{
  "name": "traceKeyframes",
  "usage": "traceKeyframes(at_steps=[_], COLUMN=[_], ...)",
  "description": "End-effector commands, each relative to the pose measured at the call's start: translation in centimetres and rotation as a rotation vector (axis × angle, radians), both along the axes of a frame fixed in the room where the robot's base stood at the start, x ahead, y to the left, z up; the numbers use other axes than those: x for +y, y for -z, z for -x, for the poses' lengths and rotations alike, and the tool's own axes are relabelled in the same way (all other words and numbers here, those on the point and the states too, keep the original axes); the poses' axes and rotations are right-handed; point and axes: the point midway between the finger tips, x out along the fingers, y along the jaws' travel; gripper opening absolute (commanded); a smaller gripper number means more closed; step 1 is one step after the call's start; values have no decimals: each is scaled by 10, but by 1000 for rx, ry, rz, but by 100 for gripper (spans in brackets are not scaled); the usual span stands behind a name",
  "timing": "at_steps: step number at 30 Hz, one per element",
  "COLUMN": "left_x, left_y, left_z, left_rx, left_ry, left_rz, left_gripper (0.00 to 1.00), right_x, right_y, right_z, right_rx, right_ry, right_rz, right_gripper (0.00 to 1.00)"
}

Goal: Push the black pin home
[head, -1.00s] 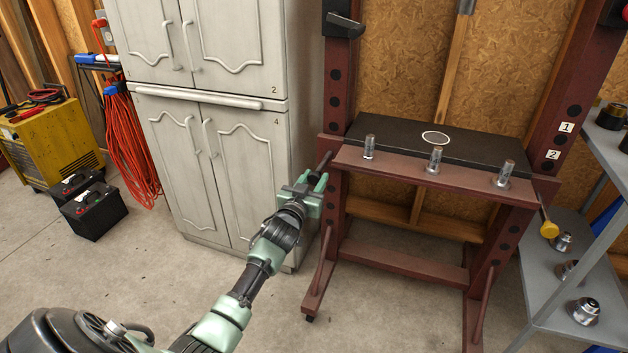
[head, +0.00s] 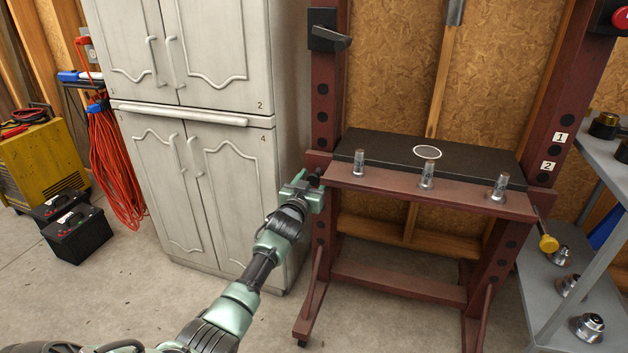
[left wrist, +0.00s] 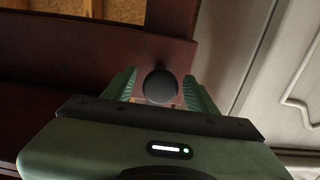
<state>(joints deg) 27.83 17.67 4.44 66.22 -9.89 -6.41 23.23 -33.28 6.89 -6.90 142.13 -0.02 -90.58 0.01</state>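The black pin (head: 317,174) sits at the left post of the dark red press frame (head: 430,189), at the height of its bed. In the left wrist view its round black knob (left wrist: 160,87) faces me. My left gripper (head: 306,187) is right at the pin, in front of the post. Its two green fingers (left wrist: 159,92) stand apart on either side of the knob, with a narrow gap showing on each side. The pin's shaft is hidden behind the knob, so I cannot see how deep it sits. My right gripper is not in view.
A black plate (head: 470,160) and several metal pegs (head: 427,177) are on the press bed. A pin with a yellow knob (head: 548,243) is at the right post. A white cabinet (head: 200,190) stands close on the left, a grey shelf (head: 545,300) on the right.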

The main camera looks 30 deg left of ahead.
Motion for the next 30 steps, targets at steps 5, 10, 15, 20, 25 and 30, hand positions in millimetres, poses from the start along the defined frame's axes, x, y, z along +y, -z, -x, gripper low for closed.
traceKeyframes(at_steps=[5, 10, 15, 20, 25, 30], left_x=[-1, -4, -11, -17, -18, -19], left_y=[1, 1, 0, 1, 1, 1], left_z=[1, 14, 44, 65, 75, 75], left_rx=[2, 4, 3, 3, 1, 1], left_ry=[0, 1, 1, 1, 0, 0], left_rz=[0, 1, 1, 1, 0, 0], left_gripper=[57, 57, 57, 57, 57, 57], right_x=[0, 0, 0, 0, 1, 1], right_y=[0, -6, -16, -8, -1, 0], right_z=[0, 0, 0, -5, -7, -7], right_rx=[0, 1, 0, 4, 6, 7], right_ry=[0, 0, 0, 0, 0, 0], right_rz=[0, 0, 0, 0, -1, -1], right_gripper=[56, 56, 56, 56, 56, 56])
